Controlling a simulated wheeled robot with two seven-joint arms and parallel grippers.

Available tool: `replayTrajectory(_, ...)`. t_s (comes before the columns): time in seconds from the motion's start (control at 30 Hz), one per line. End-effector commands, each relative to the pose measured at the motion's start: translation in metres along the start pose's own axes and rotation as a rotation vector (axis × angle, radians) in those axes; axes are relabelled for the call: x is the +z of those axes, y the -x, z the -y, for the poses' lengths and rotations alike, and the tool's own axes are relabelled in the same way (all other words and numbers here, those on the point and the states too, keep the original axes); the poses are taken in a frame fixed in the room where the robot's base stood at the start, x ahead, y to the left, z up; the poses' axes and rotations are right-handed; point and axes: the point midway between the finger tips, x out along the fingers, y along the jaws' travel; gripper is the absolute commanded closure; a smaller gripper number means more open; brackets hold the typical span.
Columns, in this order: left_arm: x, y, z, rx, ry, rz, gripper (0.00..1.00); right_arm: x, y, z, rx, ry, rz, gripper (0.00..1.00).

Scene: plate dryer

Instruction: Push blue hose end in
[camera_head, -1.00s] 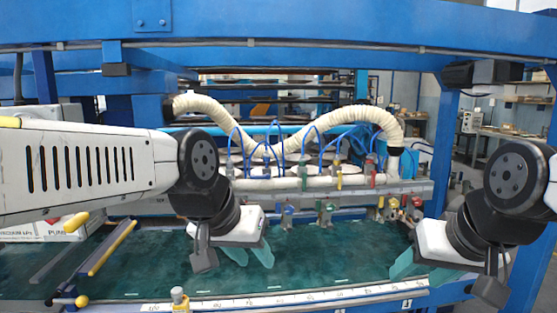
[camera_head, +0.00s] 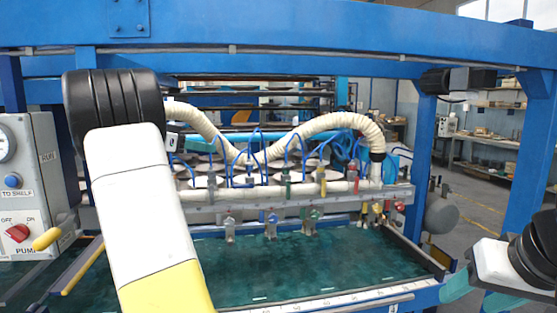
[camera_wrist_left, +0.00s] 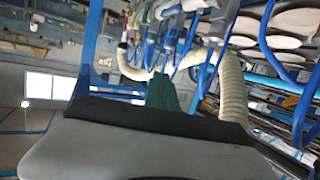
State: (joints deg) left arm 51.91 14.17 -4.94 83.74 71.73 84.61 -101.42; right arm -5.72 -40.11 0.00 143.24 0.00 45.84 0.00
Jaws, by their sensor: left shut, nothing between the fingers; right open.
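Several thin blue hoses (camera_head: 256,140) arch over the white manifold pipe (camera_head: 300,190) in the head view. I cannot tell which hose has a loose end. Small valves with coloured handles, such as a green one (camera_head: 287,187), line the rail. In the head view my left arm's white and yellow link covers the left side, and its gripper is out of sight. In the left wrist view my left gripper (camera_wrist_left: 168,95) shows teal fingers shut and empty, with blue hoses (camera_wrist_left: 205,65) beyond them. My right gripper (camera_head: 474,292) is open and empty at the lower right.
A thick cream hose (camera_head: 335,122) curves above the manifold and also shows in the left wrist view (camera_wrist_left: 232,95). A pump control box (camera_head: 28,185) stands at the left. The green bed (camera_head: 300,262) lies open below the rail. A blue post (camera_head: 424,150) stands at the right.

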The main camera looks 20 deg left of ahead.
Motion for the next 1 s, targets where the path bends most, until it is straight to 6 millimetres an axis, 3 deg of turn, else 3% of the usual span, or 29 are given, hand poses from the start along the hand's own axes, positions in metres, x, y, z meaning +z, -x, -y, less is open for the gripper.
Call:
replayTrajectory(0.07,0.000,0.010,0.013,-0.016,-0.035,-0.030,1.00,0.000,0.000,0.000,0.000,0.000,0.000,0.47)
replayTrajectory(0.17,-0.001,0.008,0.017,-0.019,-0.054,-0.041,1.00,0.000,0.000,0.000,0.000,0.000,0.000,0.47)
replayTrajectory(0.27,-0.002,-0.004,0.016,-0.018,-0.053,-0.041,1.00,0.000,0.000,0.000,0.000,0.000,0.000,0.47)
replayTrajectory(0.7,-0.001,-0.094,0.018,-0.018,-0.048,-0.038,1.00,0.000,0.000,0.000,0.000,0.000,0.000,0.47)
replayTrajectory(1.0,0.021,-0.115,0.019,-0.019,-0.049,-0.038,1.00,0.000,0.000,0.000,0.000,0.000,0.000,0.47)
